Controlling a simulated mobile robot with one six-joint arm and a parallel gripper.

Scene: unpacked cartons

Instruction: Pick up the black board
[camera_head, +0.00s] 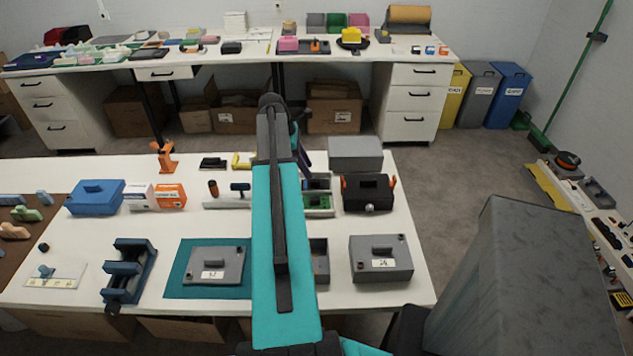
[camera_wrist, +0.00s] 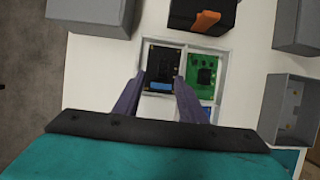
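The black board (camera_wrist: 162,66) lies in one compartment of a white divided tray (camera_wrist: 224,44), with a blue part at its lower edge in the wrist view. In the head view the tray (camera_head: 319,212) is partly hidden behind my arm, and the black board (camera_head: 317,184) shows as a dark patch in its far compartment. My gripper (camera_wrist: 160,80) is open, with its two dark fingers apart. In the wrist view the fingertips overlap the left and right sides of the black board. I cannot tell whether they touch it or are above it.
A green board (camera_wrist: 203,75) lies in the adjoining compartment, close to one finger. A blue item (camera_wrist: 207,114) shows in another compartment. A black case with orange handles (camera_head: 367,192), a grey box (camera_head: 355,153) and an open grey bin (camera_head: 320,262) stand around the tray.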

